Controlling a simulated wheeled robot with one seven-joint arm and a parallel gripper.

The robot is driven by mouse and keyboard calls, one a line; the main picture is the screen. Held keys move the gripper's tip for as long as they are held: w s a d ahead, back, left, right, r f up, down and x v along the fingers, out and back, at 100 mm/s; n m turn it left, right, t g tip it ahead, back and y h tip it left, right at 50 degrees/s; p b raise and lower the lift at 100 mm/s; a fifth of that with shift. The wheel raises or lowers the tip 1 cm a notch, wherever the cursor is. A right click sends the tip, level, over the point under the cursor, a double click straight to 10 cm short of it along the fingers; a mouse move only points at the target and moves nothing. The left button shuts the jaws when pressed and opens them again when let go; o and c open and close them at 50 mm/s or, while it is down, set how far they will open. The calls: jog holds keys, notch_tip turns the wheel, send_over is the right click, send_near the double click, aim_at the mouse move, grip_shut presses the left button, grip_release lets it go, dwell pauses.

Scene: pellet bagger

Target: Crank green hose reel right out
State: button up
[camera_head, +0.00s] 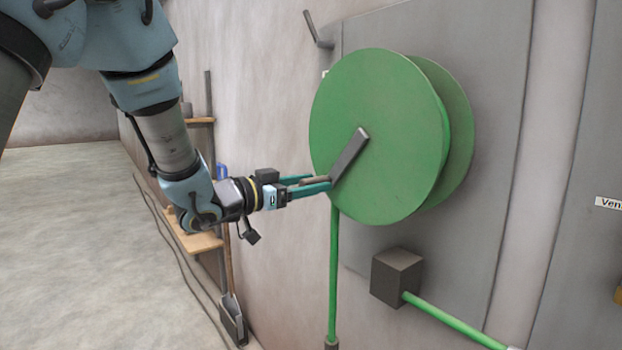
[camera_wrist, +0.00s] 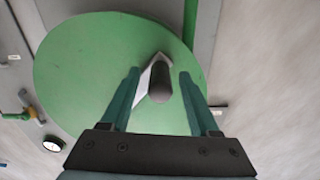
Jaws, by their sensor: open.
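The green hose reel (camera_head: 380,120) is a large double disc mounted on a grey wall panel. Its grey crank arm (camera_head: 350,153) slants from the disc's centre down to the left. A dark crank handle (camera_head: 315,181) sticks out from the arm's lower end towards my gripper (camera_head: 312,186). In the wrist view the reel (camera_wrist: 75,65) fills the upper left, and the handle (camera_wrist: 160,83) stands between the two teal fingers of my gripper (camera_wrist: 158,88). The fingers are open, with gaps on both sides of the handle. A green hose (camera_head: 334,270) hangs straight down below the reel.
A dark box (camera_head: 397,277) with a green pipe (camera_head: 455,322) sits on the wall below the reel. Wooden shelves (camera_head: 195,240) stand along the wall behind my arm. A round gauge (camera_wrist: 53,144) shows in the wrist view. The floor (camera_head: 75,240) at left is largely clear.

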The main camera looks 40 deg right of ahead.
jog(key=shift+d, duration=0.2)
grip_shut()
dwell(0.4)
dwell(1.0)
